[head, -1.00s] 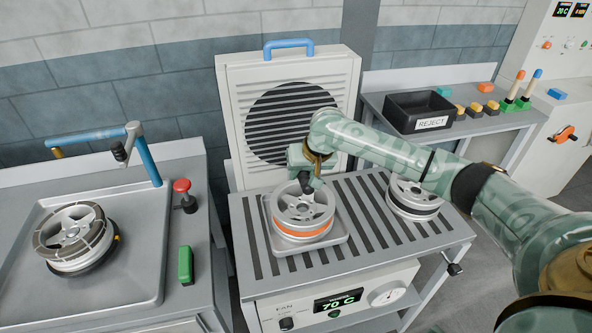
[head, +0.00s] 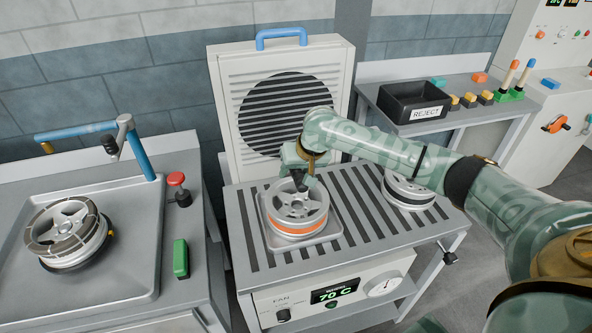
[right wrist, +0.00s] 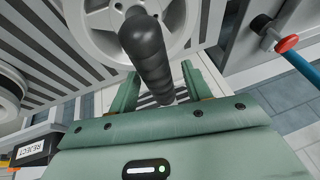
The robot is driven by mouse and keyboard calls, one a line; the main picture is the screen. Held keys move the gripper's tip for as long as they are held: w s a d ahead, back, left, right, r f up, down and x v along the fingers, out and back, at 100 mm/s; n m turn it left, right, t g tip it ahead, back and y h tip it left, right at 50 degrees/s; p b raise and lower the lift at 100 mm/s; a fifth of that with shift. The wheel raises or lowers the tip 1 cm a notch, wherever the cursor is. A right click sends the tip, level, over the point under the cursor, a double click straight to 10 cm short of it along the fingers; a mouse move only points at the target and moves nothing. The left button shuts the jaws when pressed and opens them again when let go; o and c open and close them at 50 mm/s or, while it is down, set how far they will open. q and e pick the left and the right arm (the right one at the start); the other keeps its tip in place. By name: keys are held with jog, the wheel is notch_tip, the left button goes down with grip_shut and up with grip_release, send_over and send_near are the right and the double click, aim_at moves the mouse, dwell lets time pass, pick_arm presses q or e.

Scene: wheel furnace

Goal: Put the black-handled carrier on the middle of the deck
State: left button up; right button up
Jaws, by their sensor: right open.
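The black-handled carrier is a grey metal tray (head: 338,231) bearing a silver wheel with an orange band (head: 298,221). It sits on the left part of the slatted deck (head: 370,232). Its black handle (right wrist: 148,50) shows large in the right wrist view, with the wheel's spokes behind it. My right gripper (head: 300,180) is over the wheel, pointing down. In the right wrist view its two fingers (right wrist: 158,88) are apart, on either side of the handle's lower end. Whether they touch it I cannot tell. My left gripper is in neither view.
Another silver wheel with a dark band (head: 408,192) stands on the deck's right, partly behind my right arm. A fan panel (head: 223,110) rises behind the deck. The left bench holds a wheel (head: 68,232), a red button (head: 176,180) and a green block (head: 181,259). A black REJECT bin (head: 398,104) stands right.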

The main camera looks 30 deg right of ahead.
jog(key=p+v, duration=0.4)
jog(key=v, duration=0.8)
